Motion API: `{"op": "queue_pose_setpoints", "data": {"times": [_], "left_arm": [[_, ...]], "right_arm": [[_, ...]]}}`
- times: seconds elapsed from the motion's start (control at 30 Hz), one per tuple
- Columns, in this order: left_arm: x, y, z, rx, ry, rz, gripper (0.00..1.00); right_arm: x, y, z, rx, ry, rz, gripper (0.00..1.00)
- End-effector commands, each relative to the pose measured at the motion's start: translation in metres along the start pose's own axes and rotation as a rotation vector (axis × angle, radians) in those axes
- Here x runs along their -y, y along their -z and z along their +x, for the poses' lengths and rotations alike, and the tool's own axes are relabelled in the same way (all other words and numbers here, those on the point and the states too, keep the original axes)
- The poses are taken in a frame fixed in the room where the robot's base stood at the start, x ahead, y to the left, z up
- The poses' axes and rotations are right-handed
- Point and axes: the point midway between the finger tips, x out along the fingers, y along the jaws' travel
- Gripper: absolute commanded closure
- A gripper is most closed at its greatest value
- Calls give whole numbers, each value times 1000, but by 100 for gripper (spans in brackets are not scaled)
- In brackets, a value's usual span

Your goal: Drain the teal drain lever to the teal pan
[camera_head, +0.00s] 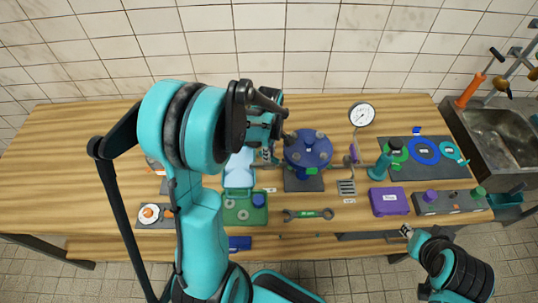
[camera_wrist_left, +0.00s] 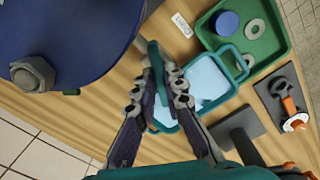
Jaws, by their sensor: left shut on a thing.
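The teal drain lever (camera_wrist_left: 154,57) is between the fingers of my left gripper (camera_wrist_left: 167,82) in the left wrist view. That gripper is shut on it, beside the blue round pump body (camera_head: 308,150). In the head view the left gripper (camera_head: 277,128) is left of the pump, and my arm hides the lever there. The teal pan (camera_wrist_left: 229,91) lies below the gripper, with a pale blue surface inside it. It also shows in the head view (camera_head: 239,186), partly behind my arm. My right gripper (camera_head: 407,232) is at the table's front edge, too small to read.
A green tray (camera_head: 245,218) is in front of the pan. A gauge (camera_head: 362,115) stands behind. The far left tabletop (camera_head: 60,160) is clear.

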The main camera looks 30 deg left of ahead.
Motion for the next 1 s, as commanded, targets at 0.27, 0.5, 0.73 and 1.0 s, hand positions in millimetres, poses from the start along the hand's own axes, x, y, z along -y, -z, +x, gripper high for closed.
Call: {"op": "queue_pose_setpoints", "data": {"times": [0.27, 0.5, 0.73, 1.0], "left_arm": [[0, 0, 1, -1, -1, 263, 100], [0, 0, 1, -1, -1, 490, 100], [0, 0, 0, -1, -1, 703, 100], [0, 0, 0, -1, -1, 905, 100]], "right_arm": [[0, -6, 8, 0, 0, 0, 69], [0, -9, 13, 0, 0, 0, 69], [0, -12, 16, 0, 0, 0, 69], [0, -14, 19, 0, 0, 0, 69]]}}
